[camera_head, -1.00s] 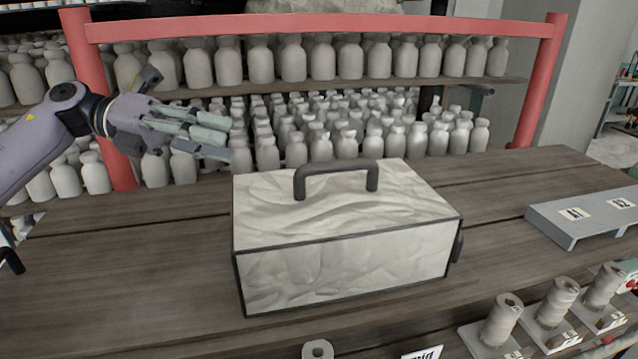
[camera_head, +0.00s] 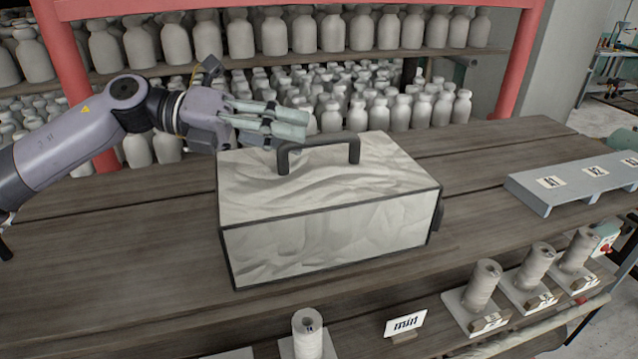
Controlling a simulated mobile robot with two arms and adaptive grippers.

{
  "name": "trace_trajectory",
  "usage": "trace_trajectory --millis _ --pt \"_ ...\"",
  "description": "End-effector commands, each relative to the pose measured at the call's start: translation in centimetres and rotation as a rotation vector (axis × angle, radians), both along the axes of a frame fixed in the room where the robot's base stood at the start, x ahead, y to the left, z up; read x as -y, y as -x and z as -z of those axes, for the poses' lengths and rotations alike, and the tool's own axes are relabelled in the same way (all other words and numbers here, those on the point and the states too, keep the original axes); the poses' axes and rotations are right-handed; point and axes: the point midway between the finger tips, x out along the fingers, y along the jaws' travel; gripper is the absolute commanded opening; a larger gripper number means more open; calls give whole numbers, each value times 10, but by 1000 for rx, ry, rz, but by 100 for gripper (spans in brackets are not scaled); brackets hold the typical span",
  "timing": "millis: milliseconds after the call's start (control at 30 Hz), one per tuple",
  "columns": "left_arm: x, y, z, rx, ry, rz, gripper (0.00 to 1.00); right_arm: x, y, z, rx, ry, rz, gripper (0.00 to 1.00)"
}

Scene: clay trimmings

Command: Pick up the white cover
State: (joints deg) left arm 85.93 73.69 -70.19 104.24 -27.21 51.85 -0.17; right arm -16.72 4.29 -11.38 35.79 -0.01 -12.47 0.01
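The white cover (camera_head: 330,245) is a box-shaped lid with a crinkled white surface, dark edges and a dark arched handle (camera_head: 318,146) on top. It sits on the wooden table in the middle of the view. My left gripper (camera_head: 290,122) comes in from the left, at the handle's left upper side. Its fingers point right and overlap the handle's left end in the picture; whether they touch it cannot be told. The fingers look close together, and the gap between them is not clear. What is under the cover is hidden. My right gripper is not in view.
A grey stand (camera_head: 540,190) with labelled spots is at the right. Several clay cylinders on small bases (camera_head: 480,290) and a "min" sign (camera_head: 405,324) are along the front. Shelves of pale bottles (camera_head: 300,35) stand behind. The wooden table (camera_head: 120,250) is bare left of the cover.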

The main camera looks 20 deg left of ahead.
Motion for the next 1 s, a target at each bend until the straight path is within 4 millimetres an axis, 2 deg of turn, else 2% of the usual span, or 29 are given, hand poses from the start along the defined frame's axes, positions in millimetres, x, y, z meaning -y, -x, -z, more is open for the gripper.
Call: trace_trajectory --millis 100,233,533,1000 --pt "19 -5 5 1 -1 6 38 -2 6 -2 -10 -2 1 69" --pt "34 -9 8 1 0 4 38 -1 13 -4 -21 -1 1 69" --pt "38 -11 10 1 -1 1 38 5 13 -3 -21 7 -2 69" --pt "38 -11 10 0 0 1 7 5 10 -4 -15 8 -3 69"
